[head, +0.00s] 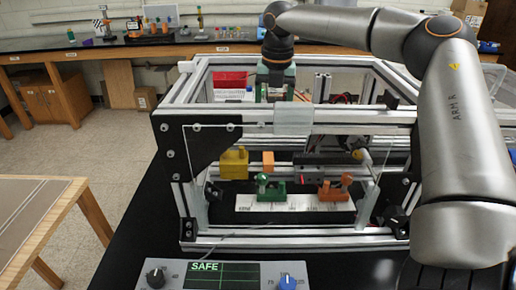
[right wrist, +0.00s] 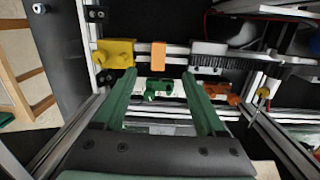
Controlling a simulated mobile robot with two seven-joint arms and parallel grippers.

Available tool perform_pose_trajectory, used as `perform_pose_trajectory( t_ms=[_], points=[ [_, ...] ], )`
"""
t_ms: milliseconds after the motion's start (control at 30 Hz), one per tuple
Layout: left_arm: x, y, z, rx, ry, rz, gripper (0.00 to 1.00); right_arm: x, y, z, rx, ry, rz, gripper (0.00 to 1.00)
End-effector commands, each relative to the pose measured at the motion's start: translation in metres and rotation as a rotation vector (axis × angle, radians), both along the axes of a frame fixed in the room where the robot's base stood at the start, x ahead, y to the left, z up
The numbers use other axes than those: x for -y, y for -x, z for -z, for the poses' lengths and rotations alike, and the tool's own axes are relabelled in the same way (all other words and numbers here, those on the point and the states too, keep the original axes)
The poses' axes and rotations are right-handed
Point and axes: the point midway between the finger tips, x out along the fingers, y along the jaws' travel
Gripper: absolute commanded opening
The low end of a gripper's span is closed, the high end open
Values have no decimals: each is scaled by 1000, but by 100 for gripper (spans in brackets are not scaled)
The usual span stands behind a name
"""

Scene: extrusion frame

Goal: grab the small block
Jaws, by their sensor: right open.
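A small orange block (head: 268,160) is on the rail inside the metal extrusion frame. It also shows in the right wrist view (right wrist: 158,55), beyond the fingertips and roughly centred between them. My right gripper (right wrist: 159,76) is open, with two green fingers and nothing held between them. In the head view my right arm reaches over the frame from the right, and its gripper (head: 275,88) is down inside the frame top, partly hidden by the frame bars. My left gripper does not show.
A yellow block (head: 234,163) is left of the orange one. A green piece (head: 270,188) and an orange-red piece (head: 334,190) stand on a white scale strip (head: 295,207) below. Frame bars (head: 290,116) surround the area. A control box (head: 222,274) stands in front.

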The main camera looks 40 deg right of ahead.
Motion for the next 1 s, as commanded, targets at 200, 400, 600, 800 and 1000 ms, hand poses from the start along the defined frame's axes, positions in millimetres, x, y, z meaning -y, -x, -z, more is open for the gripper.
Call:
perform_pose_trajectory(
  t_ms=[200,400,600,800,1000],
  points=[
    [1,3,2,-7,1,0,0,-20,10,31,-94,-28,-49,72],
    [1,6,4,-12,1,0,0,-19,10,67,-92,-28,-47,72],
    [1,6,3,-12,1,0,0,-19,9,85,-88,-26,-44,72],
    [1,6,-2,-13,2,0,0,-19,8,108,-91,-24,-45,72],
    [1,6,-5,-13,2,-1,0,-19,8,134,-89,-25,-45,72]
  ],
)
